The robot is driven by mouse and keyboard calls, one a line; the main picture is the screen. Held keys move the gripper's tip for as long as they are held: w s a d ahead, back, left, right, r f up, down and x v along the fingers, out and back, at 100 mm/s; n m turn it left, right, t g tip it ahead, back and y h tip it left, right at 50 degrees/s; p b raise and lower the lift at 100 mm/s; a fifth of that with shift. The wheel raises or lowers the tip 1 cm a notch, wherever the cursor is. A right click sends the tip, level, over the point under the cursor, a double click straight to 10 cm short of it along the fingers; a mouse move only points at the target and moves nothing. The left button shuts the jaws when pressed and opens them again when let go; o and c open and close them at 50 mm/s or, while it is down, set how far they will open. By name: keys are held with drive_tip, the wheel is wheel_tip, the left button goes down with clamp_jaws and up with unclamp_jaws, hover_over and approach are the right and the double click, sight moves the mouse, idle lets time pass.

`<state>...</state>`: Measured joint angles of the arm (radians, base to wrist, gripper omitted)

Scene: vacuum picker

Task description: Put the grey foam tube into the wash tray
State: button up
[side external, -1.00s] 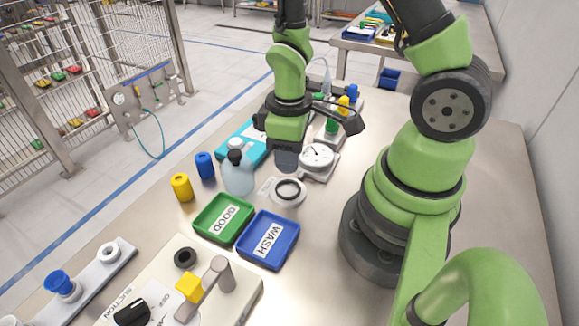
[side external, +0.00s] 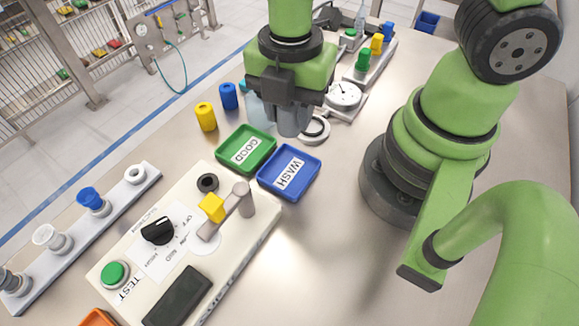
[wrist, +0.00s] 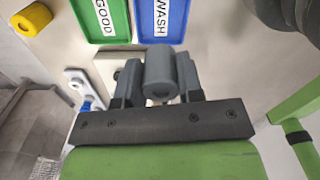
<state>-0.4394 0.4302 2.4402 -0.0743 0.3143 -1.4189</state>
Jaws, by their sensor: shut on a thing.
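The grey foam tube (wrist: 160,72) is held between the two dark fingers of my gripper (wrist: 159,84) in the wrist view. In the side view my gripper (side external: 292,122) hangs above the bench, just behind the trays, and the tube is hard to tell from the fingers. The blue wash tray (side external: 309,166) lies in front of it and looks empty apart from its white WASH label. The wash tray also shows in the wrist view (wrist: 180,22), ahead of the tube. The tube is outside the tray.
The green GOOD tray (side external: 227,158) sits left of the wash tray. Yellow (side external: 205,117) and blue (side external: 228,96) cylinders stand behind it. A test panel (side external: 190,235) with a yellow-ended lever (side external: 226,212) lies in front. A white ring (side external: 316,131) and a dial gauge (side external: 343,95) are behind right.

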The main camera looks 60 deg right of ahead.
sight(290, 171)
drive_tip(key=shift+s+a+f+n, duration=0.1)
drive_tip(key=shift+a+f+n, duration=0.1)
drive_tip(key=shift+f+n, duration=0.15)
drive_tip(key=shift+f, duration=4.65)
drive_tip(key=o, duration=0.9)
drive_tip(key=shift+f, duration=0.1)
